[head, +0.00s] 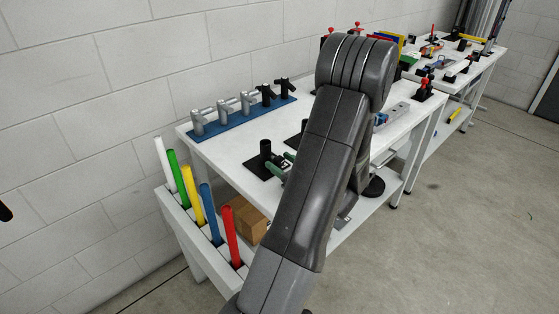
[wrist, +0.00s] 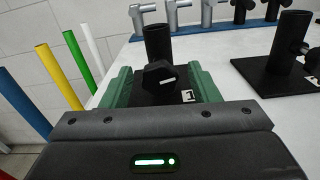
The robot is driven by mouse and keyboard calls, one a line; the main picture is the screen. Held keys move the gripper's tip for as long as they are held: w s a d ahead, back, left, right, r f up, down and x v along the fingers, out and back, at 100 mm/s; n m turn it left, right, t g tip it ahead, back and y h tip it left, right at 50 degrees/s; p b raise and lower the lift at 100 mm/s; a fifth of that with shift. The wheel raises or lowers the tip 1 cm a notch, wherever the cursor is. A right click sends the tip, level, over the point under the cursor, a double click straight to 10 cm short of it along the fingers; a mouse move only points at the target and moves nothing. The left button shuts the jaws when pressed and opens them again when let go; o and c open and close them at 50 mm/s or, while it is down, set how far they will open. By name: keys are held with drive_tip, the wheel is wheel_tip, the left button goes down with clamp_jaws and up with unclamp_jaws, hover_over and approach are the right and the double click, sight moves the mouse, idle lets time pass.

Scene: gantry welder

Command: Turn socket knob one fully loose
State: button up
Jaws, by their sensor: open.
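In the head view this tube (head: 265,148) stands on the white table, and my arm hides part of the area. My gripper (wrist: 161,80) is open, its green fingers on either side of the knob with visible gaps. In the head view a green finger (head: 273,168) shows beside the tube.
A second black socket (wrist: 290,42) with a side knob stands on its own plate to the right. Grey and black tee pieces stand on a blue strip (head: 235,124) at the back. Coloured rods, one red (head: 231,236), stand in a rack at the table's left end.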

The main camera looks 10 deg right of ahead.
drive_tip(key=shift+w+a, duration=0.35)
drive_tip(key=shift+w, duration=0.1)
drive_tip(key=c, duration=1)
drive_tip(key=shift+o, duration=0.2)
drive_tip(key=shift+f, duration=0.1)
